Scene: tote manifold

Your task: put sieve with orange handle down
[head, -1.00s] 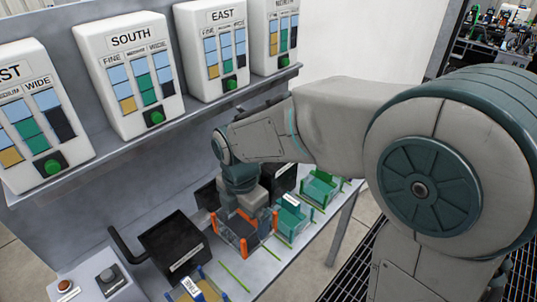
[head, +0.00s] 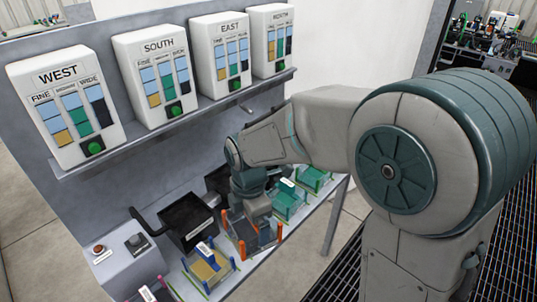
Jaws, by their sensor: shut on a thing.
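The sieve with orange handles (head: 240,247) is at the lower middle of the head view, over the bench top. It has a dark inside and orange posts at its corners. My gripper (head: 260,216) is over it, pointing down, and is shut on it. My wrist and the gripper hide part of the sieve and the fingertips. I cannot tell whether the sieve's underside touches the bench.
A sieve with blue handles (head: 208,268) stands close in front. Green-handled sieves (head: 289,203) stand behind. A black bin (head: 184,219) and a grey button box (head: 130,255) are to the left. White labelled panels (head: 165,75) line the shelf above.

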